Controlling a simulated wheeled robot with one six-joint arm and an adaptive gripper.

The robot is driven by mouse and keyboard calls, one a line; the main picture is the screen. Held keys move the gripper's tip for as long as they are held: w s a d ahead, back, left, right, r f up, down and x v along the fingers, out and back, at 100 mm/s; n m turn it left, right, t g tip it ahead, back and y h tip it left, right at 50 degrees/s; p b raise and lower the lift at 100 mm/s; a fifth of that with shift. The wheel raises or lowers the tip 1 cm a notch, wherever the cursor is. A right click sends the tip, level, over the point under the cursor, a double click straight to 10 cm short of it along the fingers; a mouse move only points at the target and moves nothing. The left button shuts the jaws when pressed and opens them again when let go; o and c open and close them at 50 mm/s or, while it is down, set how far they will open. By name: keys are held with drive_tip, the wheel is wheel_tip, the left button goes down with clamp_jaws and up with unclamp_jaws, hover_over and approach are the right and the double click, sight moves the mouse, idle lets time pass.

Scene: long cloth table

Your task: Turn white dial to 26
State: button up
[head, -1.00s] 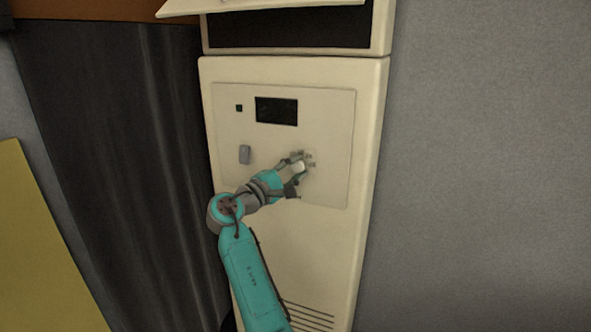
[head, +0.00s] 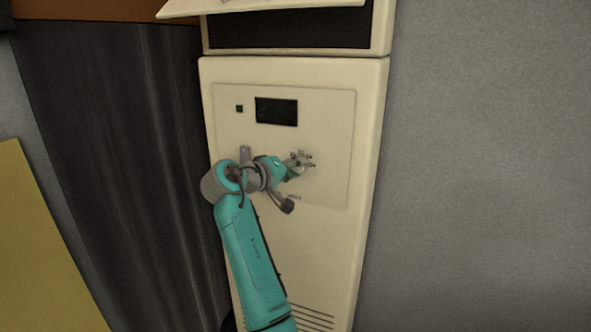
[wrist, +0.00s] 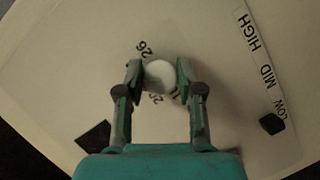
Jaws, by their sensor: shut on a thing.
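The white dial (wrist: 160,76) sits on the cream panel, with printed numbers around it. In the wrist view a "26" (wrist: 147,48) shows just above the dial, and other numbers below are partly covered by the fingers. My gripper (wrist: 159,80) is shut on the dial, one finger on each side of it. The dial's pointer mark cannot be made out. In the head view my gripper (head: 299,164) is at the panel and hides most of the dial.
The cream cabinet's panel (head: 330,120) also bears a dark display (head: 277,111), a small dark button (head: 239,108) and a grey slider (head: 245,152). A LOW, MID, HIGH strip (wrist: 262,62) shows in the wrist view. A dark curtain-like surface (head: 110,150) stands left; a grey wall (head: 490,160) is right.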

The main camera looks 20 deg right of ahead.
drive_tip(key=m+y, duration=0.2)
drive_tip(key=m, duration=0.2)
drive_tip(key=shift+f+t+y, duration=0.1)
drive_tip(key=shift+t+y, duration=0.2)
drive_tip(key=m+t+y, duration=0.1)
drive_tip(key=m+y, duration=0.1)
drive_tip(key=m, duration=0.1)
drive_tip(key=shift+m, duration=0.4)
idle(0.4)
drive_tip(key=o, duration=1.1)
drive_tip(key=v, duration=1.2)
drive_tip(key=shift+s+d, duration=0.2)
